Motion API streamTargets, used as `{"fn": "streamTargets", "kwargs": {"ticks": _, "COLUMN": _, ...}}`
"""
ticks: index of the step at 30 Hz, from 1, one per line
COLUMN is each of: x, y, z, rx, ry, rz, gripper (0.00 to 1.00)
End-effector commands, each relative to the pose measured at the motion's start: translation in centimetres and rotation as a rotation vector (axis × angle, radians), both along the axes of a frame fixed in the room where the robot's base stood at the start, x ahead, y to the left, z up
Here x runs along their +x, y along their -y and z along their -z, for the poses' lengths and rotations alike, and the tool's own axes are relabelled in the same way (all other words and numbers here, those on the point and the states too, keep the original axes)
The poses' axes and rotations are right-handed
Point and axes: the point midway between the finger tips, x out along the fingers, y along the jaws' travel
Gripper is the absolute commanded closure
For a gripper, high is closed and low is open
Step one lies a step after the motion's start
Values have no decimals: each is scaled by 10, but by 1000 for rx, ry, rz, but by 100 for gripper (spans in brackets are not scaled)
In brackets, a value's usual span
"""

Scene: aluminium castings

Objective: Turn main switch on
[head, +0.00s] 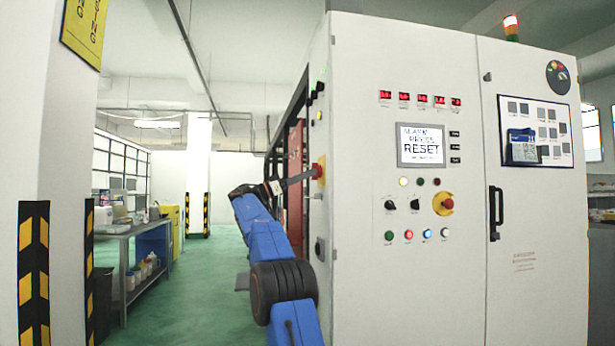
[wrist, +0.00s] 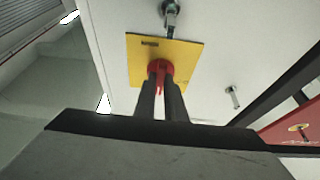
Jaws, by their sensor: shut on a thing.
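The main switch is a red rotary knob (wrist: 160,69) on a yellow plate (wrist: 188,55) on the cabinet's side wall. In the head view the red knob and yellow plate (head: 319,171) show edge-on at the left side of the cabinet. My gripper (wrist: 163,78) points straight at the switch, with its two dark fingers shut on the red knob. In the head view my gripper (head: 312,173) reaches the switch from the left. The fingers hide part of the knob, and I cannot tell which position it is turned to.
The white control cabinet (head: 405,270) fills the right. A metal latch (wrist: 170,14) is beside the yellow plate. A yellow-black striped pillar (head: 33,265) and a workbench (head: 124,236) stand to the left. Green floor between is clear.

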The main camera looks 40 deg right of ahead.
Motion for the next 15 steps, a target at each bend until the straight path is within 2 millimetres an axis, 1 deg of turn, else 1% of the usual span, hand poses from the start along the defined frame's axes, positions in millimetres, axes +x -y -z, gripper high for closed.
{"fn": "streamTargets", "kwargs": {"ticks": 1, "x": 1, "y": 0, "z": 1, "rx": 1, "ry": 0, "rz": 0, "gripper": 100}}
{"fn": "streamTargets", "kwargs": {"ticks": 2, "x": 0, "y": 0, "z": 1, "rx": 1, "ry": 0, "rz": 0, "gripper": 85}}
{"fn": "streamTargets", "kwargs": {"ticks": 3, "x": 0, "y": 0, "z": 1, "rx": 1, "ry": 0, "rz": 0, "gripper": 76}}
{"fn": "streamTargets", "kwargs": {"ticks": 4, "x": 0, "y": 0, "z": 1, "rx": 1, "ry": 0, "rz": 0, "gripper": 71}}
{"fn": "streamTargets", "kwargs": {"ticks": 15, "x": 2, "y": -3, "z": 2, "rx": 1, "ry": -1, "rz": -1, "gripper": 71}}
